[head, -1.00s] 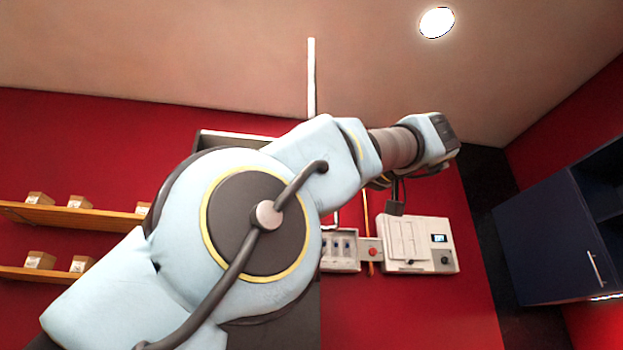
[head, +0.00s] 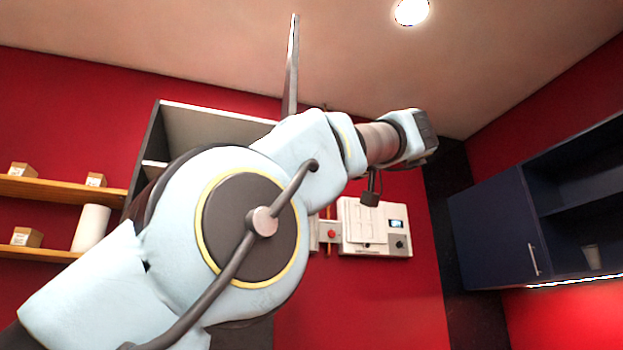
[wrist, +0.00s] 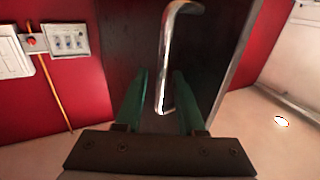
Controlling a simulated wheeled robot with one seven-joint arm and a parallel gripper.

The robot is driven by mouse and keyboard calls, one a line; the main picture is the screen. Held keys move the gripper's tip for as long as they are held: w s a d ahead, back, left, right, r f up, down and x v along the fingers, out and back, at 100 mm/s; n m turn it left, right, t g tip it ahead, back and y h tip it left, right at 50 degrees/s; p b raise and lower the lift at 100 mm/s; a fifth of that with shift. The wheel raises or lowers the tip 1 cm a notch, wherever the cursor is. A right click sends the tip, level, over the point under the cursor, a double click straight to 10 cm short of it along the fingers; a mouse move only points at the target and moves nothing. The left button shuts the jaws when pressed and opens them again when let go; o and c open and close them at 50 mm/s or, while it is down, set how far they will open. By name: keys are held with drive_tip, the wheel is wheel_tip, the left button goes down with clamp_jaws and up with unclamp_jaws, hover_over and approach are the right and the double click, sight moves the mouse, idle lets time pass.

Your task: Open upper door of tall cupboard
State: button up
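The tall cupboard (head: 152,150) stands behind my arm in the head view, its grey interior partly showing. Its upper door (head: 290,75) sticks out from the cupboard, seen nearly edge-on, so it stands open. In the wrist view the dark door face (wrist: 125,45) fills the middle, with its pale edge to the right. The curved metal handle (wrist: 166,60) crosses in front of it. My gripper (wrist: 160,100) is open, its green fingers on either side of the handle's lower end in the picture. Contact cannot be told. My arm hides my gripper in the head view.
Wooden shelves (head: 60,190) with small boxes and a white roll are at left. A white control box (head: 375,228) hangs on the red wall. A dark blue wall cabinet (head: 497,230) is at right. The ceiling lies close above the door.

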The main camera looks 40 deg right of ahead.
drive_tip(key=shift+o, duration=0.2)
drive_tip(key=s, duration=1)
drive_tip(key=shift+s, duration=0.4)
